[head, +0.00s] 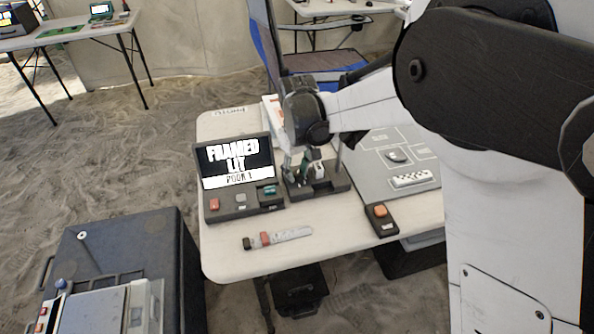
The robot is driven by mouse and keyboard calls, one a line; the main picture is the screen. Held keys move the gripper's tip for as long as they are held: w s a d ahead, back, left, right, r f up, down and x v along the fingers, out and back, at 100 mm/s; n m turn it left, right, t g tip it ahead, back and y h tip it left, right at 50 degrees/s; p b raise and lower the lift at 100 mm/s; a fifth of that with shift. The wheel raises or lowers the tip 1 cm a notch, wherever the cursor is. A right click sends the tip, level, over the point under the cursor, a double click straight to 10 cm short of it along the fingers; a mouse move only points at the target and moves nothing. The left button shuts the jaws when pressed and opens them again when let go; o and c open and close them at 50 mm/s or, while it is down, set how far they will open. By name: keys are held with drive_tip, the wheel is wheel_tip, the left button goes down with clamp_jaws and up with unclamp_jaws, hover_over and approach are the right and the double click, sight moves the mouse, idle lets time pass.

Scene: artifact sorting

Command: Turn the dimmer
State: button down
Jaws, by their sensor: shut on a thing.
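A dark control unit (337,184) stands on the white table, just right of a dark console (238,180). My gripper (302,178) points down at the left part of this unit. Its fingers are shut on a small part there, which appears to be the dimmer; the fingers mostly hide it. A small white upright part (318,168) stands just right of the fingers. The console screen (235,160) is lit and reads "FRAMED LIT" with a smaller line below. Red, pale and teal controls sit in front of the screen.
On the table (220,262) lie a scale strip (290,235) with dark and red pieces, and a dark box with an orange button (380,211). A grey mat (378,178) holds a dark object and a checkered strip. A dark case (150,245) stands at lower left.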

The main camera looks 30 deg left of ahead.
sight(297, 173)
drive_tip(key=c, duration=1.5)
unclamp_jaws()
wheel_tip(297, 173, up, 12)
